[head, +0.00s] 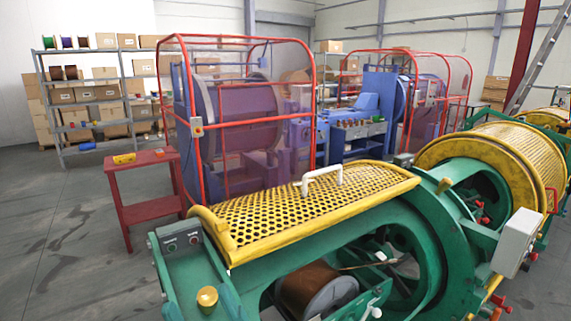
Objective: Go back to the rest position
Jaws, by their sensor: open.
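My gripper and arm are not in this view. The green strander (424,223) fills the front right. Its yellow perforated guard (270,222) lies over the top of the near section, with a white handle (322,176) near its far side. A copper-coloured bobbin (308,289) shows inside the frame below the guard. A control box (182,243) with buttons sits at the machine's left end, and a yellow knob (207,297) stands near it.
A red stand (132,200) with a yellow item (124,158) is at left. A blue machine (352,130) in red-framed cages stands behind. Shelves (64,125) with boxes line the back wall. A grey box (517,242) juts out at right. Floor (60,235) is clear at left.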

